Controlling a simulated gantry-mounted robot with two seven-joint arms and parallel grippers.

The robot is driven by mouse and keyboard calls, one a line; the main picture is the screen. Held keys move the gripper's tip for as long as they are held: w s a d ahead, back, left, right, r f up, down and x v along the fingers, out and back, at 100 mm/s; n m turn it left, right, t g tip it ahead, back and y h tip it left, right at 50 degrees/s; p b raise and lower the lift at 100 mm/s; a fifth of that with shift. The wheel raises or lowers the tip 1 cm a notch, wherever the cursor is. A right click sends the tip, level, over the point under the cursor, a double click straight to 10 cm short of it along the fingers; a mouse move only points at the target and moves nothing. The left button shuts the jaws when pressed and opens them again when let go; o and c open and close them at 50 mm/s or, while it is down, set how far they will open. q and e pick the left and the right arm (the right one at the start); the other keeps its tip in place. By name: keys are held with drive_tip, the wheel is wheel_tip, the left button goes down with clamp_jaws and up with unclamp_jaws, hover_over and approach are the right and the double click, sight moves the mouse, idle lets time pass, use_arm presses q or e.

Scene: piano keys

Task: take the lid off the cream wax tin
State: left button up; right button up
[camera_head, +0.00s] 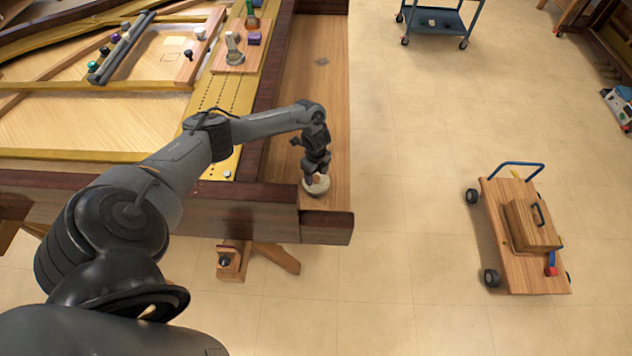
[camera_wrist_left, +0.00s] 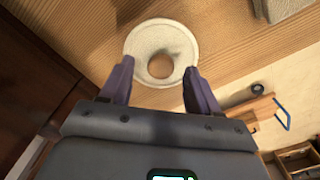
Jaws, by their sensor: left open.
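The cream wax tin (camera_head: 308,190) stands on the wooden ledge at the edge of the piano frame, partly covered by my left gripper. In the left wrist view its round pale lid (camera_wrist_left: 147,38) shows from above, with a brown round knob (camera_wrist_left: 160,66) on it. My left gripper (camera_head: 317,178) points down over the tin. In the left wrist view the two fingers of my left gripper (camera_wrist_left: 159,68) are spread, one on each side of the knob, with gaps showing. I cannot tell how far down the fingertips reach. My right gripper is not in view.
The ledge (camera_head: 310,110) behind the tin is mostly clear. A wooden board (camera_head: 234,60) with small items lies farther back left. A dark rail (camera_head: 240,215) runs in front. A wheeled cart (camera_head: 520,240) with a wooden box stands on the floor at right.

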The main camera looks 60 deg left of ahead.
use_arm(q)
drive_tip(key=shift+f, duration=0.6)
drive_tip(key=shift+c, duration=0.2)
drive_tip(key=c, duration=1)
drive_tip(key=shift+c, duration=0.2)
drive_tip(key=shift+r, duration=0.15)
